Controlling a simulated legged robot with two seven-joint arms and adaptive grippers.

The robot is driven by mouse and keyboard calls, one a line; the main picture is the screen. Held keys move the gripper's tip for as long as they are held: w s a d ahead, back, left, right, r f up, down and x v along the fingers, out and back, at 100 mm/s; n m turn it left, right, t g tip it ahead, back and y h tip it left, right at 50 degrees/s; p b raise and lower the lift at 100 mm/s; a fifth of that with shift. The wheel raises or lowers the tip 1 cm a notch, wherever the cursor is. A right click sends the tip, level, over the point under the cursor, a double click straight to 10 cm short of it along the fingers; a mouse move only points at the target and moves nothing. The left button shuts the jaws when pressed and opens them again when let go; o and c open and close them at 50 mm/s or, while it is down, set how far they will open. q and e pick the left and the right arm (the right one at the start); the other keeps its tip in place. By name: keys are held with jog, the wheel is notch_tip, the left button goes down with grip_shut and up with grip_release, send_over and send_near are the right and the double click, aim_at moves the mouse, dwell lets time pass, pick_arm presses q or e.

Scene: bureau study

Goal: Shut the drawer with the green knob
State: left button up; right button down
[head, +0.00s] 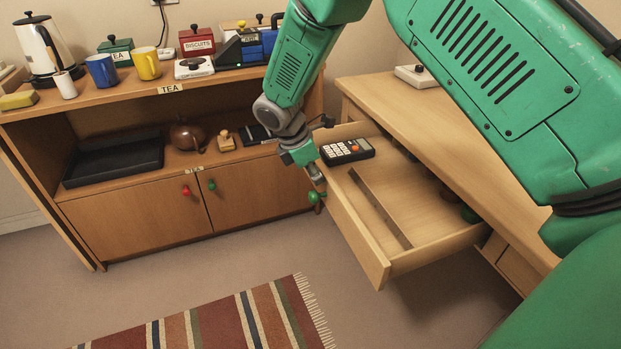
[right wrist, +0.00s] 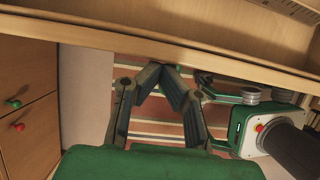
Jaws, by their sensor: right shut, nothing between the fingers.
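The drawer (head: 362,240) with the green knob (head: 314,197) stands pulled out from the wooden desk (head: 440,125), open toward the left. My right gripper (head: 317,178) is shut and empty at the outer side of the drawer front, close to the knob; I cannot tell whether they touch. In the right wrist view its fingertips (right wrist: 168,68) meet just below the edge of the drawer front (right wrist: 120,40). My left gripper is not in view.
A calculator-like device (head: 347,151) lies at the drawer's far end. A low cabinet (head: 140,218) with red and green door knobs stands left, close behind my gripper. Its top holds a kettle (head: 45,47), mugs and boxes. Open floor and a striped rug (head: 215,325) lie in front.

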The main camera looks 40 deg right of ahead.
jog(key=shift+r, duration=0.1)
jog(key=shift+s+d, duration=0.1)
jog(key=shift+d, duration=0.15)
jog(key=d+p, duration=0.1)
jog(key=d, duration=0.1)
jog(key=s+d+p, duration=0.1)
jog(key=d+p, duration=0.1)
jog(key=d, duration=0.1)
jog(key=s+d+p, duration=0.1)
jog(key=d+p, duration=0.1)
jog(key=d, duration=0.1)
jog(key=shift+r, duration=0.25)
jog(key=p, duration=0.5)
send_over(393, 179)
jog(key=a, duration=0.2)
jog(key=shift+w+d+f, duration=0.15)
jog(key=shift+d+f, duration=0.1)
jog(key=shift+s+d+f, duration=0.1)
jog(key=shift+s+d, duration=0.1)
jog(key=shift+d, duration=0.65)
jog(key=shift+a, duration=0.1)
